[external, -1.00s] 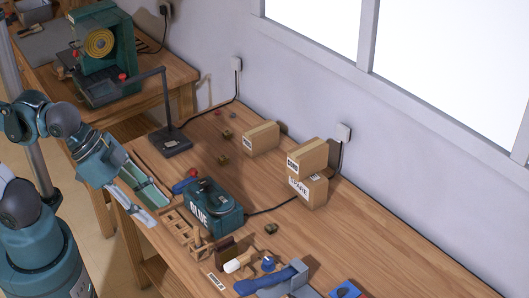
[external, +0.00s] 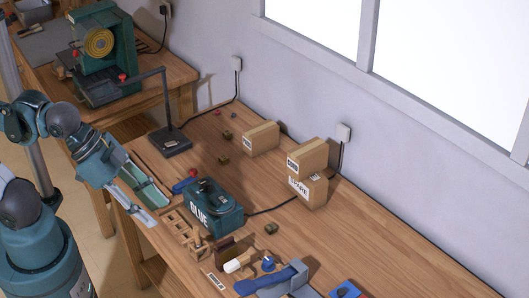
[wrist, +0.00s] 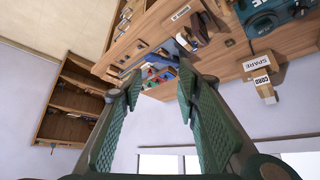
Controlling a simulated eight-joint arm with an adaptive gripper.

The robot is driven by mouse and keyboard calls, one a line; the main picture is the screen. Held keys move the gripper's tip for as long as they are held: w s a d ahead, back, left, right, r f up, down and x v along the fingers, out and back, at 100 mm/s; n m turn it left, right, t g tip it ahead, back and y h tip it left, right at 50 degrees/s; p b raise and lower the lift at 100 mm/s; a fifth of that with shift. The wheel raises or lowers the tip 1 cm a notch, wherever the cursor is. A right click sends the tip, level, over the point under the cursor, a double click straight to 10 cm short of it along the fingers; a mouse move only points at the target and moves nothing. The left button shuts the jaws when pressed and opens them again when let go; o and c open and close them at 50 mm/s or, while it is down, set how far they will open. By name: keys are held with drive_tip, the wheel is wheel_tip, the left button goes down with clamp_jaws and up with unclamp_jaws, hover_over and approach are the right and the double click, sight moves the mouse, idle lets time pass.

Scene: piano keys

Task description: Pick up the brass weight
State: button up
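Several small brass-brown blocks lie on the workbench, and I cannot tell which is the brass weight. One block (external: 227,134) is near the lamp, another (external: 223,160) is just in front of it, and a darker one (external: 270,229) is right of the glue pot. A small dark block, probably that last one, also shows in the wrist view (wrist: 230,43). My gripper (external: 156,207) is open and empty at the bench's left edge, left of the glue pot and apart from all the blocks. Its spread fingers also show in the wrist view (wrist: 159,82).
The teal glue pot (external: 213,209) stands between my gripper and the darker block. A black lamp base (external: 171,143) and cardboard boxes (external: 261,139) (external: 308,157) stand farther back. A wooden rack (external: 184,232) and a blue-handled tool (external: 268,281) crowd the front. The right side is clearer.

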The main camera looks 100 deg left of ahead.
drive_tip(key=shift+o, duration=0.5)
